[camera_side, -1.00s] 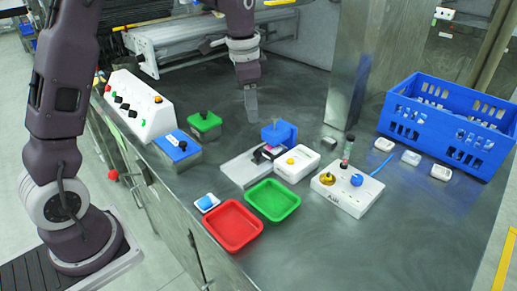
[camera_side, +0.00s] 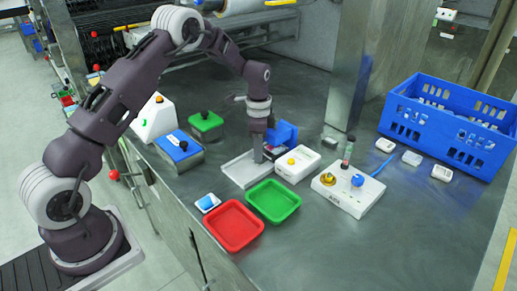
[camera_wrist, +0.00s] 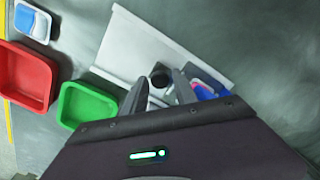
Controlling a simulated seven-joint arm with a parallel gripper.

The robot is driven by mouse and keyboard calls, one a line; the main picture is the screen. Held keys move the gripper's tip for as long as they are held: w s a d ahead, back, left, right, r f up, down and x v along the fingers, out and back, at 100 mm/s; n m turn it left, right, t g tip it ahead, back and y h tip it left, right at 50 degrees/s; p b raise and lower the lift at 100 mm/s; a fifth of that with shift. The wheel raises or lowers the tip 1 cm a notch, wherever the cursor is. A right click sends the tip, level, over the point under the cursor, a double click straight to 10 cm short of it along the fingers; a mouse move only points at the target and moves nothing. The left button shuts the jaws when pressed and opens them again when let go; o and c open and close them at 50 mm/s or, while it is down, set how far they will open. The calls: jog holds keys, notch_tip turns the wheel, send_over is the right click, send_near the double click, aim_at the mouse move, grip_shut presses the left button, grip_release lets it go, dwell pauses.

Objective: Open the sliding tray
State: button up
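The sliding tray is a flat light-grey plate with a raised rim (camera_side: 240,172), in front of a blue block (camera_side: 284,131) in the side view. The tray (camera_wrist: 140,45) also shows as a pale panel in the wrist view. My gripper (camera_side: 258,158) points down over the tray's right part, close to the blue block. I cannot tell whether the fingers touch the knob. The gripper hides part of the tray and the block.
Green (camera_side: 273,202) and red (camera_side: 234,226) bins lie in front. A white panel with knobs (camera_side: 348,192) and a blue crate (camera_side: 450,120) stand further right. The front right table is clear.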

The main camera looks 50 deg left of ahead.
grip_shut()
jog(key=shift+r, duration=0.1)
dwell(1.2)
